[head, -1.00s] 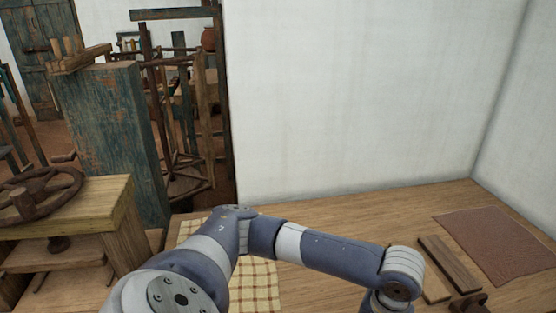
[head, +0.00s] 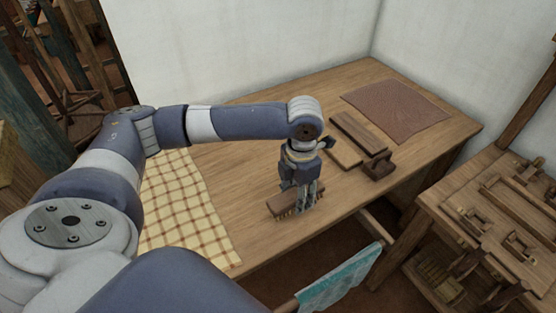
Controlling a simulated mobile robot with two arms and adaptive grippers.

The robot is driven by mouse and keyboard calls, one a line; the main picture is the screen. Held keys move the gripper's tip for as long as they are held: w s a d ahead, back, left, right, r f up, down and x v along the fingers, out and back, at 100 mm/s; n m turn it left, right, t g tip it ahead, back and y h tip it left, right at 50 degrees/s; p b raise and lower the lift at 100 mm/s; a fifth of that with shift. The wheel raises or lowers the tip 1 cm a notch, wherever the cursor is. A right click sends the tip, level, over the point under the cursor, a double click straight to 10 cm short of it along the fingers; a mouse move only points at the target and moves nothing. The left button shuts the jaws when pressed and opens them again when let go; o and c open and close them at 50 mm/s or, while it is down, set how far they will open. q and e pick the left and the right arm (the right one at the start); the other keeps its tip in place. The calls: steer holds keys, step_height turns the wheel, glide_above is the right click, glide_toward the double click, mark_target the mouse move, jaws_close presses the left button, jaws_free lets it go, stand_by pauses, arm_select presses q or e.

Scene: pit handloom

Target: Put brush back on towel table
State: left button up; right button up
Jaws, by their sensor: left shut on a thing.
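The brush (head: 284,204) is a brown wooden block with bristles along its lower side. It is at the front part of the wooden table (head: 255,140). My left gripper (head: 303,204) points down and is shut on the brush. I cannot tell whether the bristles touch the table top or hang just above it. A yellow checked towel (head: 185,215) lies on the table to the left of the brush, partly hidden behind my left arm. My right gripper is not in view.
Wooden boards (head: 357,136) and a dark wooden tool (head: 378,166) lie right of the gripper. A brown mat (head: 396,110) lies at the back right. A second bench (head: 440,192) with wooden tools stands at right. A teal cloth (head: 340,276) hangs at the table's front.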

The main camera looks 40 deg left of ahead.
arm_select(q)
steer(key=w+a, duration=0.5)
steer(key=w+a+f+p, duration=0.1)
steer(key=w+a, duration=0.1)
steer(key=a, duration=0.1)
steer(key=shift+w+a, duration=0.15)
steer(key=shift+f, duration=1.85)
steer(key=shift+f, duration=0.1)
steer(key=o, duration=1)
steer(key=shift+o, duration=0.2)
step_height(320, 180, up, 12)
steer(key=shift+r, duration=0.2)
steer(key=shift+f, duration=0.1)
